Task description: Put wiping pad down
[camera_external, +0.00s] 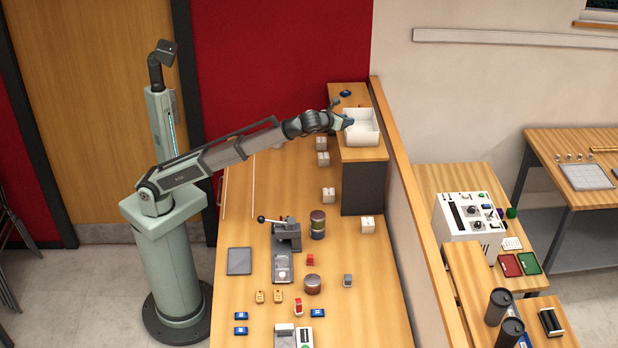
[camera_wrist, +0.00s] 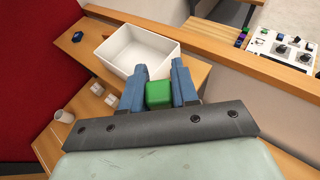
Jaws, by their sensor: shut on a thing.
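My gripper (camera_wrist: 160,72) shows in the wrist view with its two blue fingers closed on a green block, the wiping pad (camera_wrist: 159,96). The pad sits between the fingers, and its lower part is hidden by the dark gripper body. In the external view my gripper (camera_external: 347,121) is at the left side of a white open bin (camera_external: 362,135) on the raised wooden shelf. The pad cannot be made out there. In the wrist view the bin (camera_wrist: 118,73) lies just beyond the fingertips, and its visible floor is empty.
A small blue item (camera_external: 346,93) lies on the shelf (camera_external: 362,154) behind the bin. A wooden rail (camera_external: 395,165) runs along the right. White boxes (camera_external: 323,158) stand on the lower bench beside the shelf. A lever press (camera_external: 286,235) and tins stand nearer the front.

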